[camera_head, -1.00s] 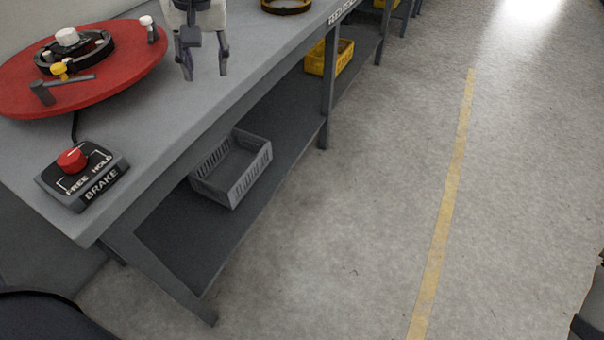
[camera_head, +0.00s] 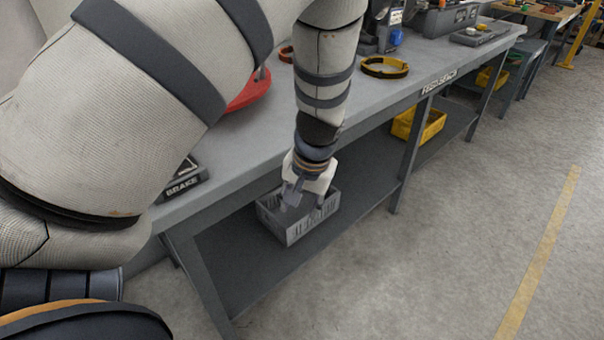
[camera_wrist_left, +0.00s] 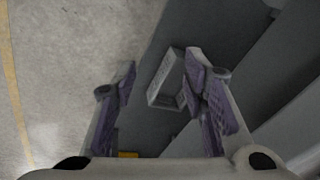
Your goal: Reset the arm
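My left arm comes in from the left and reaches down past the front edge of the grey workbench (camera_head: 235,150). My left gripper (camera_head: 303,200) hangs outside that edge and overlaps the grey crate in the picture. In the left wrist view its two purple-padded fingers (camera_wrist_left: 160,75) are apart with nothing between them up close. The grey crate (camera_head: 315,219) stands on the lower shelf and also shows farther off in the wrist view (camera_wrist_left: 165,77). My right gripper is not in view.
The red turntable (camera_head: 252,92) and brake box (camera_head: 184,184) are partly hidden behind my arm. A black-and-yellow ring (camera_head: 385,67) lies on the bench. A yellow crate (camera_head: 432,127) sits on the lower shelf. The floor at right is clear, with a yellow line (camera_head: 540,255).

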